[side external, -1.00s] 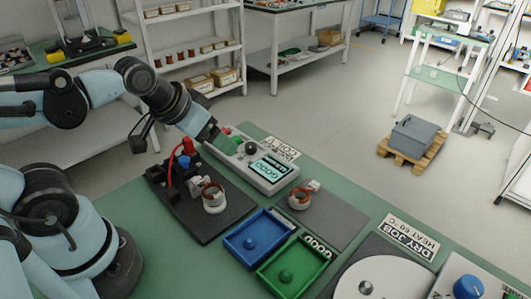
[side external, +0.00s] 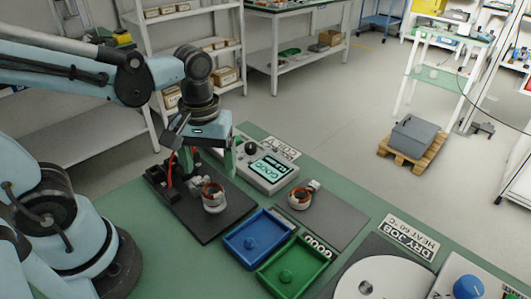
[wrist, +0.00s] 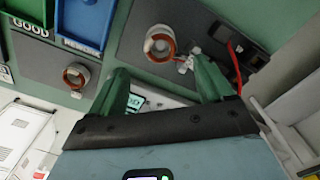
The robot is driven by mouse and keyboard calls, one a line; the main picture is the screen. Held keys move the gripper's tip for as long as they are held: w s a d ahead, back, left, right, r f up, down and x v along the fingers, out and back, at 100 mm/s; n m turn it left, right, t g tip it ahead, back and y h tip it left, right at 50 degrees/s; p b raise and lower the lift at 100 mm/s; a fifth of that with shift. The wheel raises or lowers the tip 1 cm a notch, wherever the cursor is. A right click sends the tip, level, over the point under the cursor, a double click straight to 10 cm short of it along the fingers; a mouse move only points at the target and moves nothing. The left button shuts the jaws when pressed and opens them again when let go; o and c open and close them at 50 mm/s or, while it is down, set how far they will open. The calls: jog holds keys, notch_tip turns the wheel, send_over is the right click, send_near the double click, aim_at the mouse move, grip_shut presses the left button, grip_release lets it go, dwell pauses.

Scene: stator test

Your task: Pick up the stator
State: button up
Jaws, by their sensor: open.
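One stator (side external: 213,198), a white ring with copper windings, stands on the dark test fixture (side external: 208,230). It also shows in the wrist view (wrist: 160,43), beside a red lead. A second stator (side external: 300,198) lies on the dark mat (side external: 340,215) to the right and shows in the wrist view (wrist: 76,75). My gripper (side external: 208,165) points down with its green fingers apart and empty. It is above and behind the fixture stator, not touching it. In the wrist view the gripper (wrist: 160,85) shows both fingers spread. The back of the fixture is partly hidden by the gripper.
A blue tray (side external: 230,245) and a green tray (side external: 265,275) lie in front. A white disc (side external: 375,275) and a blue knob (side external: 468,287) are at the lower right.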

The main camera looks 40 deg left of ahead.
aim_at(212, 188)
jog(key=shift+s+d+f, duration=0.1)
jog(key=shift+f, duration=1.7)
jog(key=shift+s+f, duration=0.1)
jog(key=shift+f, duration=1.7)
jog(key=c, duration=1.3)
jog(key=shift+r, duration=0.15)
